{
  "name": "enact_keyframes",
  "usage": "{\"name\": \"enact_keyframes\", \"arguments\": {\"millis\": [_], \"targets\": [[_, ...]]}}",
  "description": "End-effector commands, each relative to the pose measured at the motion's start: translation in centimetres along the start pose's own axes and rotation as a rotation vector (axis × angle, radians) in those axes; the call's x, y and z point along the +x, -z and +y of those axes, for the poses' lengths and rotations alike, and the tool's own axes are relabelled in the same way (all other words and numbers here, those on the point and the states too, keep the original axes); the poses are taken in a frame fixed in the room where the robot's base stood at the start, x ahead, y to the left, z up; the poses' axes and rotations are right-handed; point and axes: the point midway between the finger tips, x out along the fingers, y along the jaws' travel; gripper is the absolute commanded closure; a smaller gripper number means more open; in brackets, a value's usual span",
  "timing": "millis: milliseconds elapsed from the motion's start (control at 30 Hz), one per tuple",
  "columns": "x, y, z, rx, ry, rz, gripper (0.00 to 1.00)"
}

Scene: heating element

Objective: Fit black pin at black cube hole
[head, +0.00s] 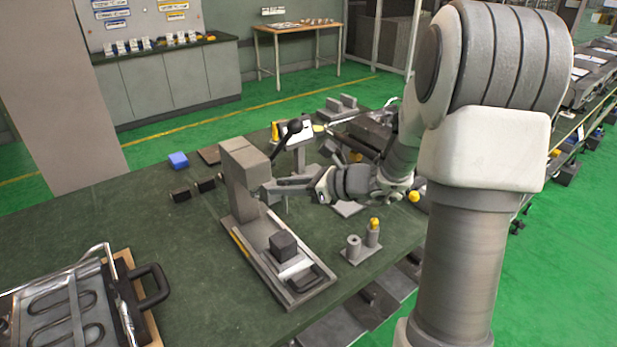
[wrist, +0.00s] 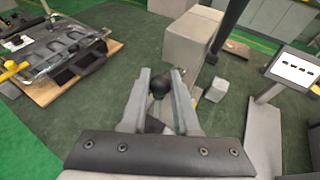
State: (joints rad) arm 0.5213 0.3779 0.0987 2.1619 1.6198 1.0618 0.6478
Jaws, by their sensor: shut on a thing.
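The black cube (head: 283,245) sits on the light base plate of a grey press (head: 243,180) in the head view. The cube's hole cannot be made out. My gripper (head: 268,188) reaches in from the right, beside the press column and above and behind the cube. In the wrist view my gripper (wrist: 161,78) is shut on a dark, round-ended piece, which looks like the black pin (wrist: 160,86). The pin's lower part is hidden in the wrist view, and I cannot make the pin out in the head view. It appears apart from the cube.
The press lever with a black ball (head: 294,127) rises behind my gripper. A small stand with two cylinders (head: 353,247) is right of the press. A heating-element tray (head: 70,310) lies at the front left.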

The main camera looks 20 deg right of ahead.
Motion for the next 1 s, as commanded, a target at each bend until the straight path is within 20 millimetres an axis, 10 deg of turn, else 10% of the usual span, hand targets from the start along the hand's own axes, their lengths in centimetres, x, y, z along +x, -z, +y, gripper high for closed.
{"name": "enact_keyframes", "arguments": {"millis": [1000], "targets": [[1.7, 2.2, 0.7, -0.009, -0.033, -0.002, 1.0]]}}
